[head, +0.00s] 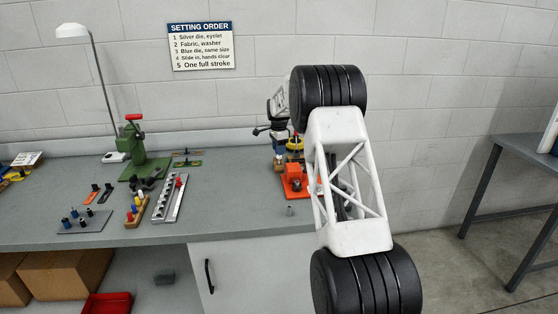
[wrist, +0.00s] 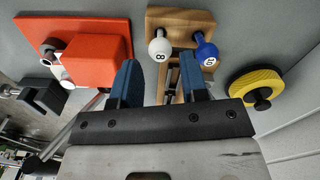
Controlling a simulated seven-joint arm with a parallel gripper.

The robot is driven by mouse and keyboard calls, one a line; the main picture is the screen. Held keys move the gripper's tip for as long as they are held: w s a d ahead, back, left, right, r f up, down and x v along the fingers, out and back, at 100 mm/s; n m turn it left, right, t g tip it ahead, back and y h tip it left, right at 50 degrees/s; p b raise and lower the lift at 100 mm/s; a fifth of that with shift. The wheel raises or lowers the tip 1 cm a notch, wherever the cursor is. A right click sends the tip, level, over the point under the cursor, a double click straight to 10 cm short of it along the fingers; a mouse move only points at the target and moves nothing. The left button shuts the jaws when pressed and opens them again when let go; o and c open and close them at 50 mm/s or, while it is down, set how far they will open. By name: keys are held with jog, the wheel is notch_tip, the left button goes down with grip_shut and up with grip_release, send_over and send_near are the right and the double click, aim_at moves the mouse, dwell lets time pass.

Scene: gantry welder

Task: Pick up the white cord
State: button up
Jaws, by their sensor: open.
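In the wrist view the white ball shows just beyond and between the fingertips, with no visible contact. In the head view my gripper (head: 278,148) is over the back right of the bench, partly hidden by my arm.
An orange block (wrist: 98,35) is left of the wooden block, with a black part (wrist: 45,92) further left. A yellow ribbed wheel (wrist: 255,88) is at right. The bench (head: 245,220) also holds a green press (head: 140,160) and a grey rail (head: 172,200); its front middle is mostly clear.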

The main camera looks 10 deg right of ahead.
aim_at(279, 158)
dwell(0.3)
jog(key=shift+f, duration=2.65)
jog(key=shift+c, duration=0.3)
jog(key=c, duration=0.6)
